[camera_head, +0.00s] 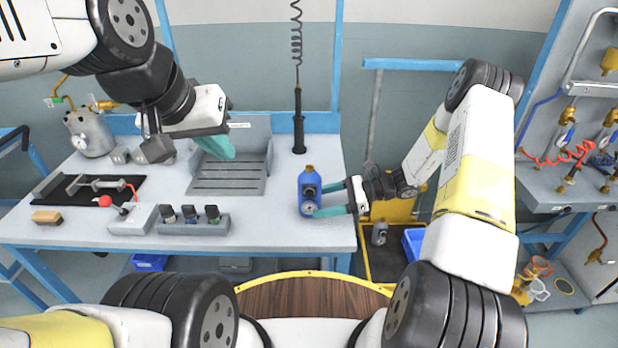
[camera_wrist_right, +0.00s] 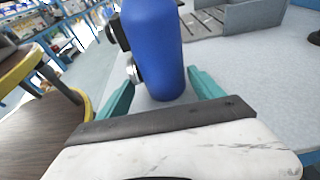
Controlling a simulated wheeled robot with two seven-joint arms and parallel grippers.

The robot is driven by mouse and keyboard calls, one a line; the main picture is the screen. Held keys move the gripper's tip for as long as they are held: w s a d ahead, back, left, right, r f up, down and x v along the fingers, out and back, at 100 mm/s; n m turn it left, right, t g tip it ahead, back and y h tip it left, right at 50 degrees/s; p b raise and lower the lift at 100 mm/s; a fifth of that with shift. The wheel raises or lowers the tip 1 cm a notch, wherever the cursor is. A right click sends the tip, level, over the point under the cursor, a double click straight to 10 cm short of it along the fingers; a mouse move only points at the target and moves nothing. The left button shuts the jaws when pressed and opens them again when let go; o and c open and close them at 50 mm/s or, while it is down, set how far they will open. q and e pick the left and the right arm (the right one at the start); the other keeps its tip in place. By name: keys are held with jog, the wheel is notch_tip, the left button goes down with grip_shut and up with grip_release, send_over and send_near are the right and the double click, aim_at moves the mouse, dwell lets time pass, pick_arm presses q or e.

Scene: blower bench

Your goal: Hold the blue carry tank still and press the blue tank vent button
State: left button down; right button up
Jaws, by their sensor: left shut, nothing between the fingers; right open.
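The blue carry tank (camera_head: 309,188) stands upright near the right end of the bench, with a brass top and a gauge and dark fitting on its front. It also shows in the right wrist view (camera_wrist_right: 155,45), where its top is cut off. My right gripper (camera_head: 331,199) is open, with one teal finger on each side of the tank; I cannot tell whether they touch it. It also shows in the right wrist view (camera_wrist_right: 163,95). My left gripper (camera_head: 218,148) is shut and empty, above the grey tray. I cannot make out the vent button for certain.
The grey slotted tray (camera_head: 228,188) lies left of the tank. A row of small bottles in a holder (camera_head: 193,222), a red-knobbed box (camera_head: 131,217) and a metal tank (camera_head: 90,133) are further left. A black wand (camera_head: 298,122) hangs on a coiled cord behind.

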jog(key=shift+x, duration=1.4)
jog(key=c, duration=0.6)
dwell(0.8)
